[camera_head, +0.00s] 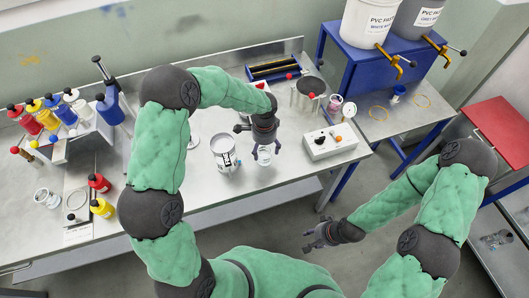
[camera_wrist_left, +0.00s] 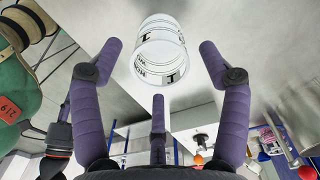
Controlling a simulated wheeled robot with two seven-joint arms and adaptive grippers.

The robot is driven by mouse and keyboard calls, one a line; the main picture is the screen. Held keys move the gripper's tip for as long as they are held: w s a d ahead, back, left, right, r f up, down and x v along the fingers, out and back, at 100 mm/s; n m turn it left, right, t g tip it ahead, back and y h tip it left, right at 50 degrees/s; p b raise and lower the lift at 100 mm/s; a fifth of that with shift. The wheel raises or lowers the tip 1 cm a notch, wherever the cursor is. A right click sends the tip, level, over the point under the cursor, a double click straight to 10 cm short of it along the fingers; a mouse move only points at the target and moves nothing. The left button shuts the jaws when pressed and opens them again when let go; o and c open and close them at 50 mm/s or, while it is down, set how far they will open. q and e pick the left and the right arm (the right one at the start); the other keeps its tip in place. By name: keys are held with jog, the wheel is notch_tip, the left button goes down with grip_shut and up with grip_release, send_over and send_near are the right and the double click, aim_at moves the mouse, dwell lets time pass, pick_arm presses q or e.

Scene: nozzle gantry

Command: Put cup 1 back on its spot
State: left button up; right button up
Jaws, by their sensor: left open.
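Cup 1 (camera_head: 264,157), a small clear-white cup with black print and a "1", stands on the steel bench near its front edge. It also shows at the top of the left wrist view (camera_wrist_left: 160,52). My left gripper (camera_head: 264,145) is over the cup from above. In the left wrist view its fingers are spread on both sides of the cup, with visible gaps. My right gripper (camera_head: 320,237) hangs empty in front of the bench, its fingers apart. I cannot tell which marked place is the cup's spot.
A white control box (camera_head: 330,142) is to the right. Colored bottles (camera_head: 48,118) crowd the bench's left end.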

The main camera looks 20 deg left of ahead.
pick_arm(q)
notch_tip(320, 180, up, 8)
jog(key=shift+f+p, duration=0.25)
jog(key=shift+p, duration=0.15)
